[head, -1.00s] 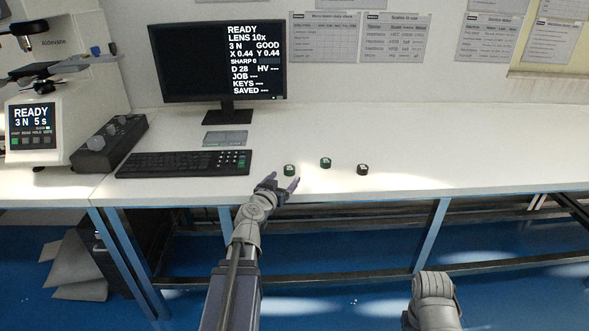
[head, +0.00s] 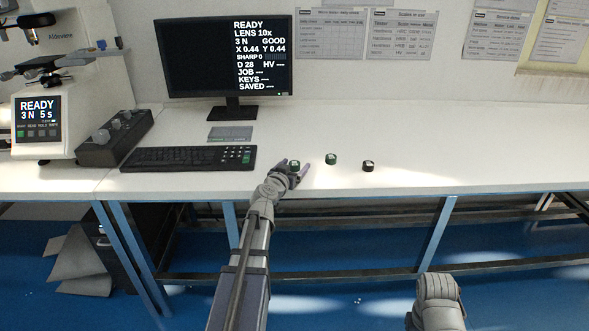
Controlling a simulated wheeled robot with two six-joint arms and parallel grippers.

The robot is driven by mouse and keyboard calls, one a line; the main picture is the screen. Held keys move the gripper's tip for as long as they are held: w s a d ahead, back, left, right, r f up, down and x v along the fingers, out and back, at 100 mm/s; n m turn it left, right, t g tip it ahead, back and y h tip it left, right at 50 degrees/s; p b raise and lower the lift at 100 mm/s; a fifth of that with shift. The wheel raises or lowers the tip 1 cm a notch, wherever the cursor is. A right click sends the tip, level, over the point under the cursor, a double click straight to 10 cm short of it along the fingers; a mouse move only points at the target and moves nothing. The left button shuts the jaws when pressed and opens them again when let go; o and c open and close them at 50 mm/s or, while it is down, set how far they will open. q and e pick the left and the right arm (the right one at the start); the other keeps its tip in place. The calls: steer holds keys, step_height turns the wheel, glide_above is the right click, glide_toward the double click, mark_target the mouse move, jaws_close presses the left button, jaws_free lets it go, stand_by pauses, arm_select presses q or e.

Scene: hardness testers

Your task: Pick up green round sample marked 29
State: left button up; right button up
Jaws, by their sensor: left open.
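Three small round samples stand on the white bench. The left green sample (head: 294,164) is at my left gripper (head: 295,166). A second green sample (head: 331,159) stands to its right, and a black or very dark sample (head: 368,166) stands further right. Their pale top labels are too small to read, so I cannot tell which is marked 29. My left gripper is open, with its fingers on either side of the left green sample. I cannot tell whether they touch it. Of my right arm only a grey link shows at the bottom; its gripper is out of view.
A keyboard (head: 188,158) lies left of the gripper, with a monitor (head: 226,60) behind it. A control box (head: 115,138) and a hardness tester (head: 45,120) stand at the left. The white bench (head: 470,150) is clear right of the samples.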

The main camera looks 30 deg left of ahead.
arm_select(q)
steer(key=shift+w, duration=0.1)
steer(key=shift+c, duration=0.3)
jaws_close()
stand_by(0.4)
